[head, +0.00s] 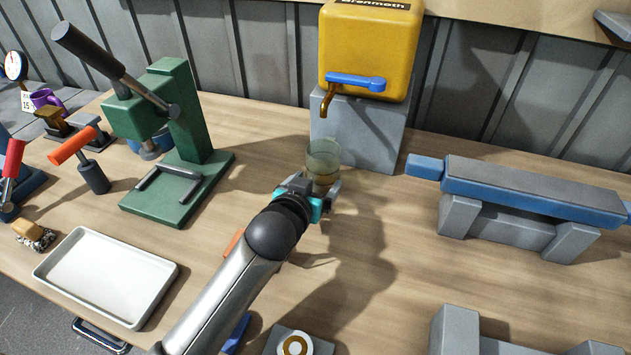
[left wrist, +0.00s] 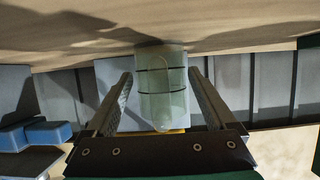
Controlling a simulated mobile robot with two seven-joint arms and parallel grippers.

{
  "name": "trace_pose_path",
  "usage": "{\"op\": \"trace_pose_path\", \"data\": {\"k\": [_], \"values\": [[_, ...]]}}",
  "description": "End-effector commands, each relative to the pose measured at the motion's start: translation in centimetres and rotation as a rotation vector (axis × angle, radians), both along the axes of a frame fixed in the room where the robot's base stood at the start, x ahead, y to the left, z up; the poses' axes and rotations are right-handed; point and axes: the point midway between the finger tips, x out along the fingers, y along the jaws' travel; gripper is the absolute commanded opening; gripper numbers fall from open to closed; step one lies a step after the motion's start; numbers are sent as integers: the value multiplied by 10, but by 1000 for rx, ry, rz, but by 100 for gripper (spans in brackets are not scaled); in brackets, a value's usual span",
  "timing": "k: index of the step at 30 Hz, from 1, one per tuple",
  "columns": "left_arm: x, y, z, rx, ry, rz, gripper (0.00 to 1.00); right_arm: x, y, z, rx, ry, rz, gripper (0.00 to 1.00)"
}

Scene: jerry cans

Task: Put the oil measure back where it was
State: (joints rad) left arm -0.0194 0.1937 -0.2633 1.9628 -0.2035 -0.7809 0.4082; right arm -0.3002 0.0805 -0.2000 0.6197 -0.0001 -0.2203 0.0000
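The oil measure (head: 322,158) is a clear, greenish glass cup with a brownish lower part. It stands in front of the yellow oil tank's spout, upright as far as I can tell. In the left wrist view the measure (left wrist: 162,95) shows dark ring marks, in an upside-down picture. My left gripper (head: 322,190) is at the measure's near side, low down. In the left wrist view its two fingers (left wrist: 162,85) stand apart on either side of the glass, with narrow gaps showing. The gripper hides part of the measure's base in the head view. My right gripper is not in view.
The yellow tank (head: 368,50) with a blue tap handle stands on a grey block (head: 375,135) behind the measure. A green press (head: 165,150) and white tray (head: 105,275) are left. A blue-grey bar (head: 530,190) on a stand is right.

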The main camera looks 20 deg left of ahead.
Motion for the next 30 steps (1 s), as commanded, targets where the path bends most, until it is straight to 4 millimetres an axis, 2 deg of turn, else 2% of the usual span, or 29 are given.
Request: {"op": "trace_pose_path", "data": {"k": [3, 11, 14, 30], "values": [[0, 0, 0, 0, 0, 0, 100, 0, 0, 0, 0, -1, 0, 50], [0, 0, 3, 0, -1, 0, 100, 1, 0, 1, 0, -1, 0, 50], [-6, 0, 6, -1, 1, -1, 100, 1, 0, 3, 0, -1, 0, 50], [-88, 3, 42, -1, 1, 0, 100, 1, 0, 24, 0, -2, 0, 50]]}}
